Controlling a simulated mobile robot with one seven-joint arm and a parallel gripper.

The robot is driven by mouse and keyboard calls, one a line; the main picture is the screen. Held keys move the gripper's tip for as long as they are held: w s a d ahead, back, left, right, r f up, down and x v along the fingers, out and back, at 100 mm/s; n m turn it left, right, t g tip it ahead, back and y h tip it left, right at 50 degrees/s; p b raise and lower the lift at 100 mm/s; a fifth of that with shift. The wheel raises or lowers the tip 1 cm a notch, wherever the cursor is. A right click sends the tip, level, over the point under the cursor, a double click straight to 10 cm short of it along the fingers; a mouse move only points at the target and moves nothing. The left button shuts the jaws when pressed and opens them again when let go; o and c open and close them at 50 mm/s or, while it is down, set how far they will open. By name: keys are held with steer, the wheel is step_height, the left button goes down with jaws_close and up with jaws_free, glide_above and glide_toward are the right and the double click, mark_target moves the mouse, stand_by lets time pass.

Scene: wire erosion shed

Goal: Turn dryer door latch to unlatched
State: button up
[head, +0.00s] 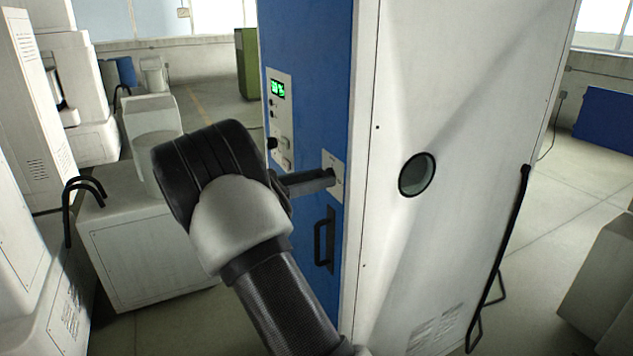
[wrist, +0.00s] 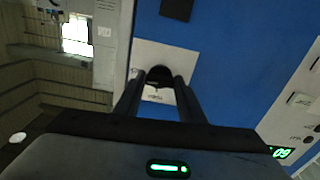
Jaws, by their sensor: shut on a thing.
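The dryer is a tall cabinet with a blue front (head: 307,60) and pale side. Its black latch knob (wrist: 160,73) sits on a small white plate (head: 338,160) with printed marks, also seen in the wrist view (wrist: 146,52). My gripper (head: 328,179) reaches the plate from the left. In the wrist view its two dark fingers (wrist: 160,82) are shut on the latch knob, one on each side. The fingers hide most of the knob in the head view. I cannot tell which way the latch is turned.
A black door handle (head: 323,241) is below the latch plate. A control panel (head: 281,118) with a green display is above it. The pale side has a round port (head: 417,175). White machine cabinets (head: 150,250) stand at left. Open floor (head: 550,200) lies at right.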

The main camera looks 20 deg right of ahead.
steer(key=shift+n, duration=8.6)
steer(key=o, duration=1)
steer(key=shift+o, duration=0.2)
steer(key=a, duration=1.7)
steer(key=shift+s+a+b, duration=0.2)
steer(key=shift+s+b, duration=0.1)
steer(key=shift+b, duration=0.1)
